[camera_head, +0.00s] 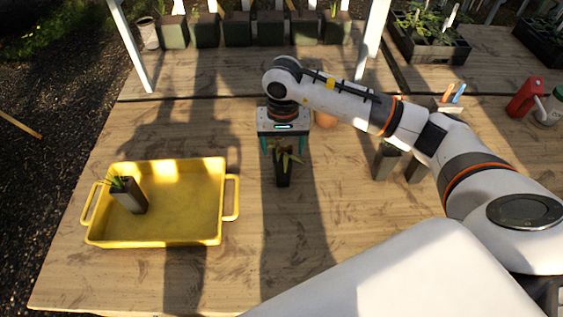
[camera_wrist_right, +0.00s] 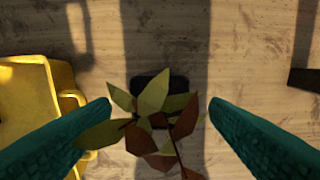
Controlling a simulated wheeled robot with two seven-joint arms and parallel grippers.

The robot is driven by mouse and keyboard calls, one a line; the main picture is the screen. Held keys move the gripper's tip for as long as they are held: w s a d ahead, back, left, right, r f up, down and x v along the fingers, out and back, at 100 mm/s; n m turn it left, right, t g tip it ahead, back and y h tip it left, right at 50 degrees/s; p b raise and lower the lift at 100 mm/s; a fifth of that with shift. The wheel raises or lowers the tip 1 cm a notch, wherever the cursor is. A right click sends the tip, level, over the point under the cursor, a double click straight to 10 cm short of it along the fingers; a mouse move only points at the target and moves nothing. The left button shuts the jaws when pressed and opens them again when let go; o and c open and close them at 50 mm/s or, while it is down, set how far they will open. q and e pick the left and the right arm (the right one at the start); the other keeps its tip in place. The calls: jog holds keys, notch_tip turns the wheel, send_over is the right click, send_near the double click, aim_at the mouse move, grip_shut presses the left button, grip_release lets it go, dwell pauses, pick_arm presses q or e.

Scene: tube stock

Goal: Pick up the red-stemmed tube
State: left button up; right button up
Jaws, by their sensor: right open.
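A dark square tube (camera_head: 282,178) stands upright on the wooden table, with a leafy seedling on top. In the right wrist view the seedling (camera_wrist_right: 155,105) has olive-green and reddish-brown leaves that largely hide its stem, and the dark tube (camera_wrist_right: 149,83) shows behind them. My right gripper (camera_head: 284,146) is open and points down right above this tube. Its teal fingers stand on either side of the leaves, apart from the tube. Two more dark tubes (camera_head: 385,161) stand to the right, partly hidden by my right arm. My left gripper is not in view.
A yellow tray (camera_head: 183,241) at the left holds one grey tube (camera_head: 130,197) with a green plant, leaning. An orange-brown pot (camera_head: 325,118) is partly behind my arm. A red bottle (camera_head: 525,97) stands far right. The table between tray and tube is clear.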

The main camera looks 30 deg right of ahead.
aim_at(283, 156)
jog(key=shift+f, duration=0.8)
notch_tip(283, 156, down, 4)
jog(key=shift+s+f+p, duration=0.1)
jog(key=shift+p, duration=1.05)
jog(key=shift+f, duration=0.6)
jog(key=c, duration=1.2)
jog(key=shift+o, duration=0.2)
